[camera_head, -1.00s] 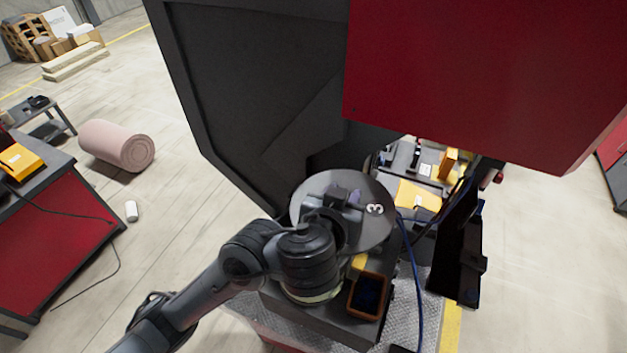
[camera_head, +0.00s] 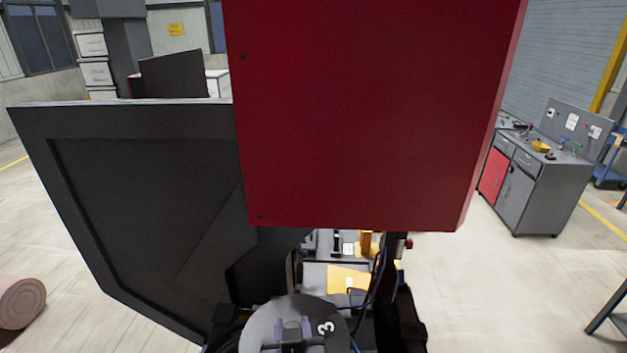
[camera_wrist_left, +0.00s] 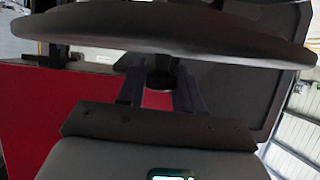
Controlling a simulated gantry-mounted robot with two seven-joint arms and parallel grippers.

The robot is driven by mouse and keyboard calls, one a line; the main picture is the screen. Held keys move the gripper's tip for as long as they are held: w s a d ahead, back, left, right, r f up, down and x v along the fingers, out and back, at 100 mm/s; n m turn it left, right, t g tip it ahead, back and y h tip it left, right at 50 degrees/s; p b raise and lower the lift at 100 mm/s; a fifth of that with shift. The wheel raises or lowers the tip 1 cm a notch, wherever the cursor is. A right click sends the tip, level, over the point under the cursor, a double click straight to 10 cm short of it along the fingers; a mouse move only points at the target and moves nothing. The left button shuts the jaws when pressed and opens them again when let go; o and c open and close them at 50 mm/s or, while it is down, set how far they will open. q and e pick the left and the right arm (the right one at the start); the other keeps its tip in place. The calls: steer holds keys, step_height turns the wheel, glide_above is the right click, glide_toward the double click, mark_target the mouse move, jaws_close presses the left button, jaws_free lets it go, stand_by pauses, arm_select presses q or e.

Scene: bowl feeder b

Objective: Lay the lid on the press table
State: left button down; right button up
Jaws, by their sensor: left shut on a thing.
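The lid (camera_head: 262,326) is a round grey disc marked with a white 3. It shows at the bottom centre of the head view, cut off by the lower edge. My left gripper (camera_head: 293,334) is over the disc's middle. In the left wrist view the lid (camera_wrist_left: 150,38) spans the top, seen nearly edge-on, and my left gripper (camera_wrist_left: 160,92) is shut on its dark knob (camera_wrist_left: 159,78). I cannot make out the press table's surface for certain; the lid and the machine hide what is below. My right gripper is not in view.
A large red housing (camera_head: 360,110) hangs ahead, above the lid. A dark panel (camera_head: 130,200) stands at left. Cables (camera_head: 378,280) and a dark upright (camera_head: 402,310) are close at right. Behind the gap is a bench with a yellow item (camera_head: 345,278). A grey cabinet (camera_head: 535,185) stands far right.

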arm_select(q)
steer(key=w+a+r, duration=0.1)
steer(key=w+a, duration=0.1)
steer(key=a, duration=0.6)
steer(key=w+a+r+m+h, duration=0.1)
steer(key=w+a+r, duration=0.1)
steer(key=a, duration=0.7)
steer(key=shift+r, duration=0.3)
